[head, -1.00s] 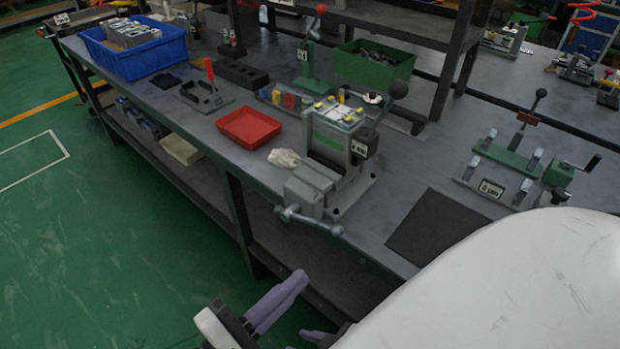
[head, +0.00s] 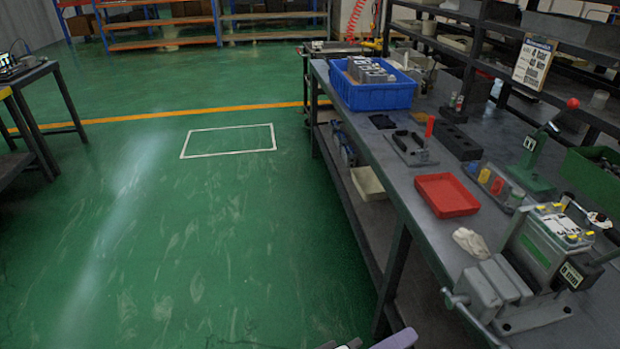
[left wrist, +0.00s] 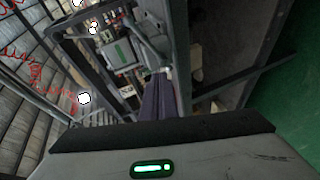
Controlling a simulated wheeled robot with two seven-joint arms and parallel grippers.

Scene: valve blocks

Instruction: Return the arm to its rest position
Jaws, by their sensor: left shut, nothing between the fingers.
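My left gripper (head: 398,340) barely shows at the bottom edge of the head view, below the front edge of the workbench. My right gripper is in neither view now.
The grey workbench (head: 405,190) carries a blue bin of metal blocks (head: 372,97), a red tray (head: 446,195), a white cloth (head: 470,243) and a clamping fixture (head: 548,245). A dark table (head: 30,75) stands far left. The green floor (head: 190,240) between is clear.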

